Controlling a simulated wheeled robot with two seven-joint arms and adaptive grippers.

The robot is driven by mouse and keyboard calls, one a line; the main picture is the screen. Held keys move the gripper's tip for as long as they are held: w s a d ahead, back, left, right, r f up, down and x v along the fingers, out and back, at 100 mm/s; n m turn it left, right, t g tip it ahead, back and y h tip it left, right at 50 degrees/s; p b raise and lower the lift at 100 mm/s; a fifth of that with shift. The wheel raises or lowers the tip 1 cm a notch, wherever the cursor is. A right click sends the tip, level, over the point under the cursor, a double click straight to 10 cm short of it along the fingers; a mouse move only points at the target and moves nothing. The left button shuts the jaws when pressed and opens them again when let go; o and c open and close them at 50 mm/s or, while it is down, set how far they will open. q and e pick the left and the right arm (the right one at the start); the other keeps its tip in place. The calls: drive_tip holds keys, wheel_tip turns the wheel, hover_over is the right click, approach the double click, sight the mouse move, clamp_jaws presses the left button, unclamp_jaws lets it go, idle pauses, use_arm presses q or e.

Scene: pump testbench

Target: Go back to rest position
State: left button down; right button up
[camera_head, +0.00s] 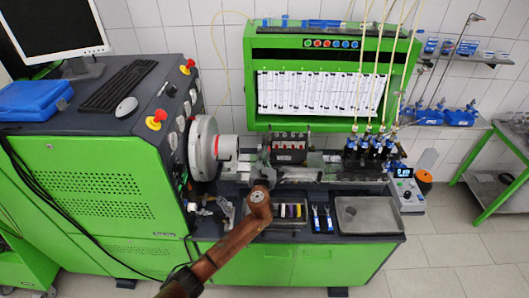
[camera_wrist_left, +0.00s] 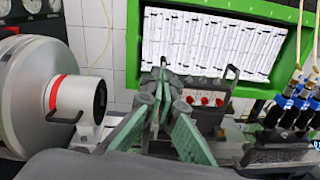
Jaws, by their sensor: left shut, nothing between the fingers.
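My left arm comes in from the lower left in the head view. Its brown links end over the front of the testbench, and the small left gripper (camera_head: 267,174) shows past the last link, pointing toward the bench. In the left wrist view the green-grey fingers of the left gripper (camera_wrist_left: 162,68) come together at their tips, shut and empty. They stand in front of a dark block with red parts (camera_wrist_left: 206,101); I cannot tell the gap to it. My right gripper is in neither view.
The round grey pump drive (camera_head: 203,147) stands left of the gripper, and injectors with hoses (camera_head: 372,145) stand right. A tool tray (camera_head: 290,222) and a metal tray (camera_head: 368,214) lie on the bench front. The floor at the lower right is clear.

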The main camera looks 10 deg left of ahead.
use_arm(q)
drive_tip(key=s+a+f+n+g, duration=0.3)
drive_tip(key=s+a+f+n, duration=0.2)
drive_tip(key=s+f+n, duration=0.25)
drive_tip(key=s+a+f+n+g+y, duration=0.1)
drive_tip(key=s+a+f+n+g, duration=0.1)
drive_tip(key=s+a+f+n, duration=0.5)
drive_tip(key=s+a+f+n+g, duration=0.25)
drive_tip(key=s+f+n, duration=0.35)
drive_tip(key=s, duration=0.4)
drive_tip(key=s+a+f+n+g+h, duration=0.1)
drive_tip(key=s+f+n+g+h, duration=0.15)
drive_tip(key=s+n, duration=0.9)
drive_tip(key=s+f+n+g+h, duration=0.1)
drive_tip(key=s+f+n+g, duration=0.25)
drive_tip(key=s, duration=1.45)
wheel_tip(320, 180, down, 40)
drive_tip(key=s+d+g+b, duration=0.1)
drive_tip(key=g+b, duration=0.1)
drive_tip(key=b, duration=0.9)
drive_tip(key=s+f+b, duration=0.4)
drive_tip(key=s+f, duration=0.6)
drive_tip(key=f, duration=0.3)
drive_tip(key=s+f+m+g+b, duration=0.1)
drive_tip(key=s+f+b, duration=0.3)
drive_tip(key=s+f, duration=0.6)
wheel_tip(320, 180, down, 4)
drive_tip(key=shift+s+d+r+b, duration=0.1)
drive_tip(key=shift+s+d+b, duration=0.05)
drive_tip(key=shift+b, duration=0.25)
